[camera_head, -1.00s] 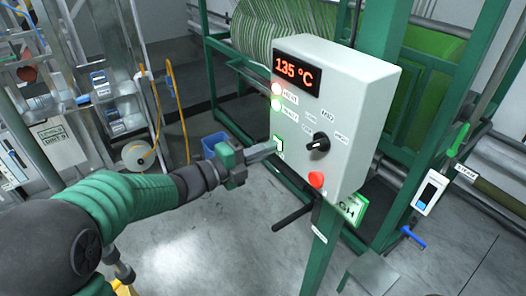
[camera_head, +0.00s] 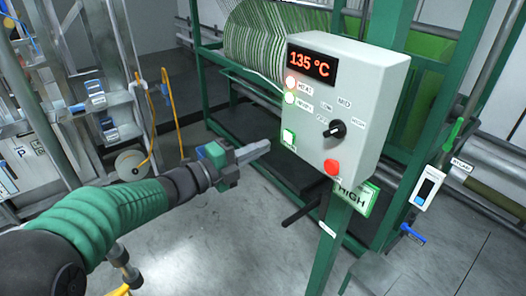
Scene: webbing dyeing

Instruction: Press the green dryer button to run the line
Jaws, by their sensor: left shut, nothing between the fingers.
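The grey control box (camera_head: 352,105) stands on a green post, with a red display (camera_head: 311,64) reading 135 °C. The green dryer button (camera_head: 288,138) is low on the left side of its face and looks brightly lit. Two small lamps, one red and one green, glow above it. My left gripper (camera_head: 262,147) is shut and empty, just left of the button, with a small gap between fingertips and box. My right gripper is not in view.
A black knob (camera_head: 336,129) and a red button (camera_head: 331,167) are on the same face. A green HIGH sign (camera_head: 354,196) hangs below the box. A drum of striped webbing (camera_head: 275,35) is behind. A rack (camera_head: 100,90) stands at left; grey floor is open below.

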